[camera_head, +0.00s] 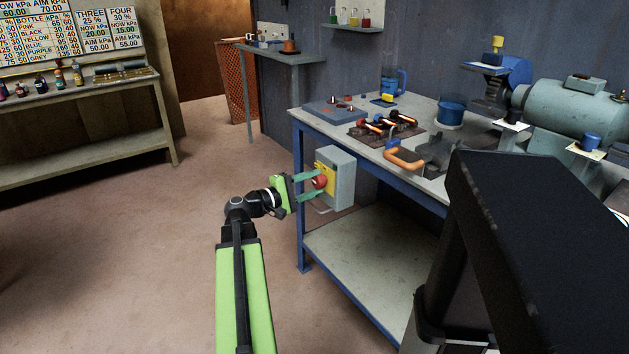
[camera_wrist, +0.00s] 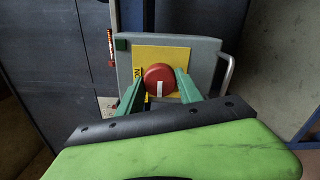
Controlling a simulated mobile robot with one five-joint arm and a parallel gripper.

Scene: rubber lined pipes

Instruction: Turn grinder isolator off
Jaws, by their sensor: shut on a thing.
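The grinder isolator is a grey box (camera_head: 341,172) below the near left end of the workbench, with a yellow plate and a round red knob (camera_head: 320,182) on its face. In the wrist view the red knob (camera_wrist: 159,80) sits on the yellow plate (camera_wrist: 176,55), and a white mark on the knob points straight down. My gripper (camera_head: 310,184) is shut on the red knob, with one green finger on each side of it. The left finger covers part of the lettering on the plate.
The workbench (camera_head: 440,190) with its blue frame stands right of the isolator and carries tools, a blue jug (camera_head: 393,80) and a grey-green grinder (camera_head: 570,108). A metal handle (camera_wrist: 227,72) sticks out at the box's right side. Open floor (camera_head: 120,250) lies to the left.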

